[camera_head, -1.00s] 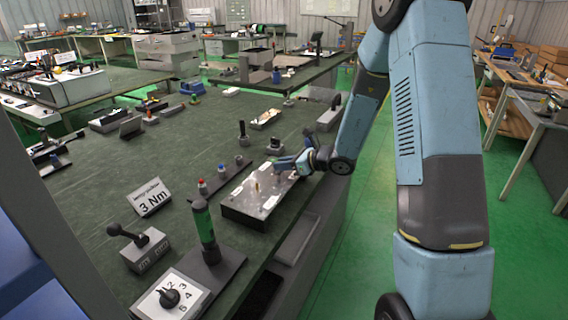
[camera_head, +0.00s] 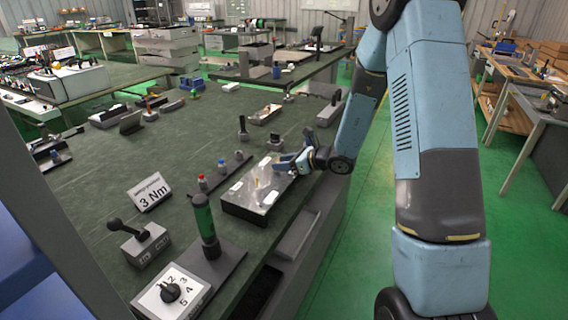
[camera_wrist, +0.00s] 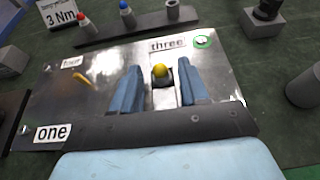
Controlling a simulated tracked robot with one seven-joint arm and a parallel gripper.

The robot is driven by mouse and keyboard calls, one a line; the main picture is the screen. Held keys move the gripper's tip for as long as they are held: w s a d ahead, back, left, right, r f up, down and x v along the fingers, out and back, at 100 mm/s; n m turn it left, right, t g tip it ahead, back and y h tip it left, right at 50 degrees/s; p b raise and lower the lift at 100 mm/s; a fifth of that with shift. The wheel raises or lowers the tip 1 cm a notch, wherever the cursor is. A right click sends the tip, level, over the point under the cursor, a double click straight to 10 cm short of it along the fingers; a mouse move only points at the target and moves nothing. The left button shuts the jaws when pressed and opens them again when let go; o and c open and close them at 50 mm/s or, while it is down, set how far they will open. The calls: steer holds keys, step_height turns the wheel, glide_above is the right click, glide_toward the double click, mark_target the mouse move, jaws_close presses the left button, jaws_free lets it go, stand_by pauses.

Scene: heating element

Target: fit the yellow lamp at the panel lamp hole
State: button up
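The yellow lamp (camera_wrist: 161,71) has a round yellow top on a dark base. In the wrist view it stands upright at the metal panel (camera_wrist: 105,62), below the label "three". My gripper (camera_wrist: 160,66) is open, with one blue finger on each side of the lamp and a narrow gap visible on both sides. The lamp's lower end is hidden, so I cannot tell how deep it sits. In the head view my gripper (camera_head: 284,165) is over the far right part of the panel box (camera_head: 240,203), and the lamp is too small to make out clearly.
A dark rail (camera_wrist: 150,22) behind the panel carries a red lamp (camera_wrist: 84,19), a blue lamp (camera_wrist: 125,9) and a grey holder (camera_wrist: 172,9). A green cylinder (camera_head: 203,219) stands nearer the bench front.

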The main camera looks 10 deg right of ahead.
steer(key=shift+o, duration=0.6)
steer(key=v, duration=1.3)
steer(key=shift+s+d, duration=0.2)
steer(key=shift+d, duration=0.1)
